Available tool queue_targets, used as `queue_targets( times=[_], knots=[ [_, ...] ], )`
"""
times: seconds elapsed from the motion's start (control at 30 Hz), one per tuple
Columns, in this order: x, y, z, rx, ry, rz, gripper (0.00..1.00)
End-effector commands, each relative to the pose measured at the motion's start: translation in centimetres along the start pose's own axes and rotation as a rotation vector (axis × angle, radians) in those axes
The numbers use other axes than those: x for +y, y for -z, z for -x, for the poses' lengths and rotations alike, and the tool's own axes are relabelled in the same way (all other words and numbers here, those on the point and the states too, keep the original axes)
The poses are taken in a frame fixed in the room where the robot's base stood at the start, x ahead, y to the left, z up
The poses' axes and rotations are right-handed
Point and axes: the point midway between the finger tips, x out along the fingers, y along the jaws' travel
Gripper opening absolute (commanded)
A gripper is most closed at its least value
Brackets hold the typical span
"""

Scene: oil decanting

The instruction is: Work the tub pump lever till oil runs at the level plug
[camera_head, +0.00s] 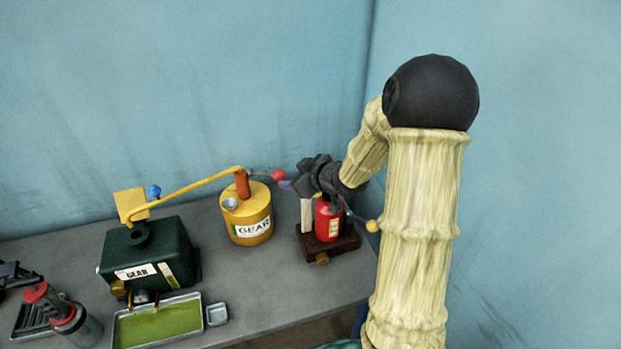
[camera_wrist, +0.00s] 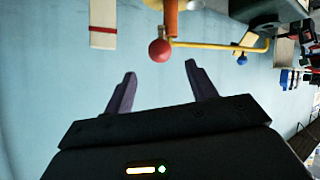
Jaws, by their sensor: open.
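The yellow tub (camera_head: 249,220) labelled GEAR stands on the bench with an orange pump (camera_head: 242,183) on top. Its lever ends in a red knob (camera_head: 278,175), also seen in the wrist view (camera_wrist: 160,50). A yellow pipe (camera_head: 185,193) runs from the pump to the dark green box (camera_head: 148,255), also labelled GEAR. A brass plug (camera_head: 118,288) shows low on the box's front; I cannot tell whether oil runs there. My gripper (camera_wrist: 161,68) is open and empty. The red knob shows just beyond its fingertips, lined up between them, apart from both.
A tray (camera_head: 206,318) of yellow-green liquid sits before the green box, beside a small dish (camera_head: 217,314). A red canister (camera_head: 328,220) on a wooden block, with a yellow-knobbed lever (camera_head: 372,226), stands near my wrist. Red-capped bottles (camera_head: 80,325) are at front left.

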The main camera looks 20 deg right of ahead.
Motion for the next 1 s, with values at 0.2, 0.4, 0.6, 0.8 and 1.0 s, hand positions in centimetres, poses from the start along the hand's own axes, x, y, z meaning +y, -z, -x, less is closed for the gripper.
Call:
queue_targets(
  times=[0.2,0.4,0.6,0.8,1.0],
  knots=[
    [0.1,0.0,4.0,0.0,-0.004,0.001,0.57],
    [0.0,0.1,6.4,0.001,-0.001,0.0,0.57],
    [0.0,0.1,6.7,0.001,0.0,0.0,0.57],
    [0.0,0.1,6.7,0.001,0.0,0.0,0.57],
    [-0.1,-0.1,6.6,-0.011,-0.008,-0.003,0.57]
  ],
)
